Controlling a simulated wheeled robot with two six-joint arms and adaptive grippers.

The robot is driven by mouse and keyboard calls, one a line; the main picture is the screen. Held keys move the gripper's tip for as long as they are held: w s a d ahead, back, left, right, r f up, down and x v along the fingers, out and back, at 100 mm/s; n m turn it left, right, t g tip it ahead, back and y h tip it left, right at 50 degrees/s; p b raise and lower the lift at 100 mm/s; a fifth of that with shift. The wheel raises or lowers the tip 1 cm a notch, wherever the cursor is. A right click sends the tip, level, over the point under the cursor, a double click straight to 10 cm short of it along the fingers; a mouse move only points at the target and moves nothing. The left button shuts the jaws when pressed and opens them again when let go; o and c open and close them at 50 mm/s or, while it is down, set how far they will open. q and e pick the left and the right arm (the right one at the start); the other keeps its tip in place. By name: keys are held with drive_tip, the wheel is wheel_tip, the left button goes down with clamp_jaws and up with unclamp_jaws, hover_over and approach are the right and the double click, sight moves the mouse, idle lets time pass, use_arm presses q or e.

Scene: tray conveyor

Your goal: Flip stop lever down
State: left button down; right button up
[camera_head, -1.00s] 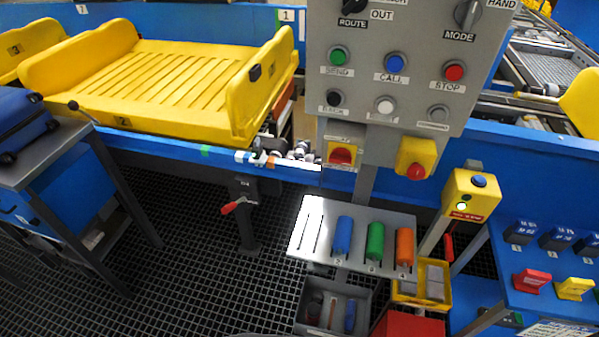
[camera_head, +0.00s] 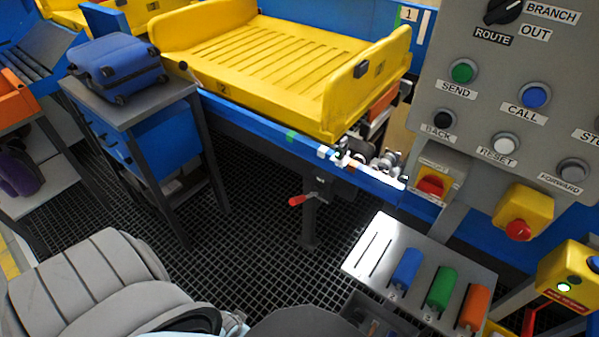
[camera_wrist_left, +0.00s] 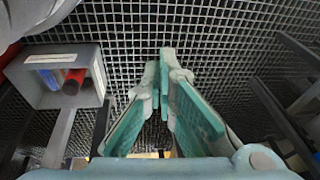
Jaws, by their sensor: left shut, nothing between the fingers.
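A short lever with a dark knob (camera_head: 184,67) sticks up at the conveyor's front edge, beside the left end of the yellow tray. A red-handled lever (camera_head: 304,200) sits on a dark post below the conveyor edge. No label shows which of them is the stop lever. My left gripper (camera_wrist_left: 162,75) is shut and empty in the left wrist view, its teal-padded fingers over the floor grating. My grey left arm fills the lower left of the head view, well below both levers. My right gripper is not in view.
The yellow tray (camera_head: 262,102) rests on the blue conveyor. A blue suitcase (camera_head: 117,68) lies on a side stand at left. The control panel (camera_head: 455,104) and a plate with coloured cylinders (camera_head: 363,266) stand at right. Open floor grating lies between stand and plate.

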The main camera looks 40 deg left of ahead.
use_arm(q)
drive_tip(key=w+a+r+n+t+b, duration=0.1)
drive_tip(key=w+a+r+b, duration=0.15)
drive_tip(key=w+a, duration=0.45)
drive_tip(key=w+a+r+n+t+b, duration=0.15)
drive_tip(key=w+r, duration=0.25)
drive_tip(key=w, duration=0.8)
drive_tip(key=w+a+r+t+b, duration=0.3)
drive_tip(key=w+a+r, duration=0.1)
drive_tip(key=w+r, duration=0.95)
drive_tip(key=w+d+r+h+b, duration=0.1)
drive_tip(key=r, duration=0.6)
drive_tip(key=d+r+m+h+b, duration=0.1)
drive_tip(key=d+r, duration=0.1)
drive_tip(key=r, duration=0.5)
drive_tip(key=shift+w+d+r, duration=0.3)
drive_tip(key=shift+w, duration=0.1)
drive_tip(key=shift+t, duration=0.25)
